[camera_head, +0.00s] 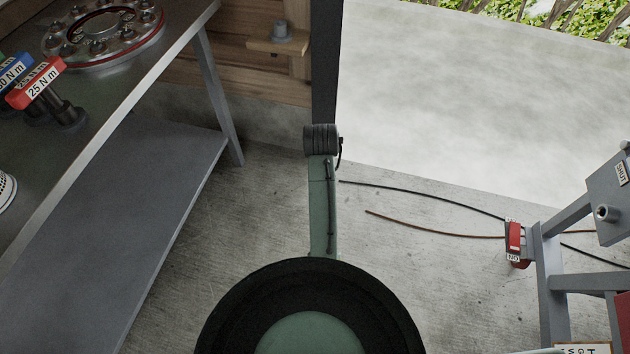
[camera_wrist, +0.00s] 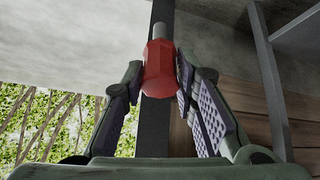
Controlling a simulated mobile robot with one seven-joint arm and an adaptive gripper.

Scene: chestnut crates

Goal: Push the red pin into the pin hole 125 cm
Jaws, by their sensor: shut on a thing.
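In the wrist view the red pin (camera_wrist: 159,70) has a faceted red head and a grey metal shank that points up in the picture. My gripper (camera_wrist: 161,80) is shut on the red head, with one finger on each side of it. The shank tip is free and touches nothing that I can see. A dark upright post stands behind the pin. The head view does not show my gripper. I cannot make out a pin hole or a 125 cm mark in either view.
A grey metal bench (camera_head: 130,180) stands at the left, with a bolted flange (camera_head: 104,32) and torque tools (camera_head: 38,84) on top. A small wooden shelf (camera_head: 277,46) is on the wall. A grey frame (camera_head: 552,290) with a red switch (camera_head: 514,238) stands at the right. Cables cross the concrete floor.

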